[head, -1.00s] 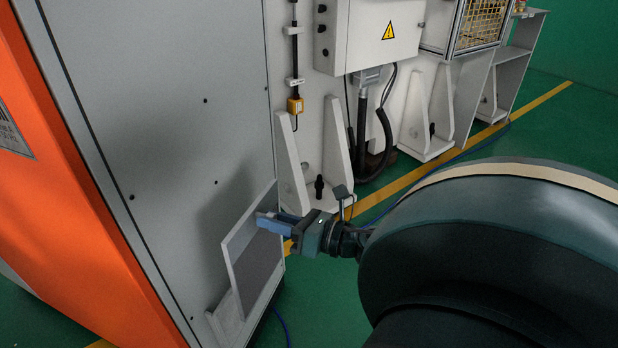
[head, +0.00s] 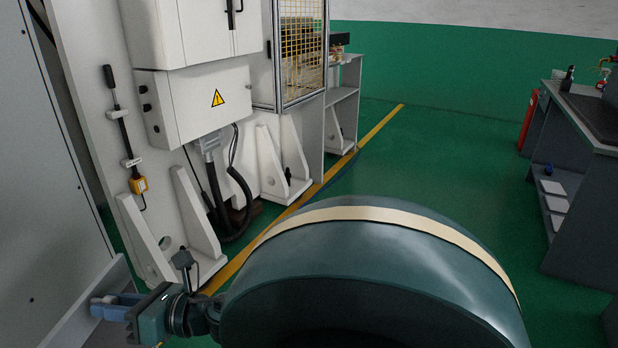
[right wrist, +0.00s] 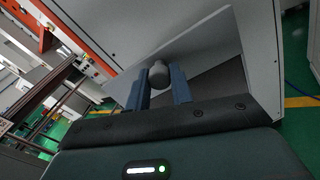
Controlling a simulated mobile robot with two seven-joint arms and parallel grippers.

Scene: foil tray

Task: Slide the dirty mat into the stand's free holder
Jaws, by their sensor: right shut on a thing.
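My right gripper (head: 105,303) is at the lower left of the head view, with its blue fingers at the edge of a light grey panel (head: 72,312). In the right wrist view the fingers (right wrist: 158,82) are shut on a rounded grey knob (right wrist: 159,72), in front of the panel's dark grey face (right wrist: 215,84). How the knob joins the panel is hidden. I cannot tell any mat, stand or free holder for certain. My left gripper is not in view.
A grey cabinet wall (head: 40,180) stands close at the left. A white machine with a warning-marked box (head: 195,105) and braced feet stands behind the gripper. A dark bench (head: 575,150) is at the right. Green floor (head: 440,170) between them is open.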

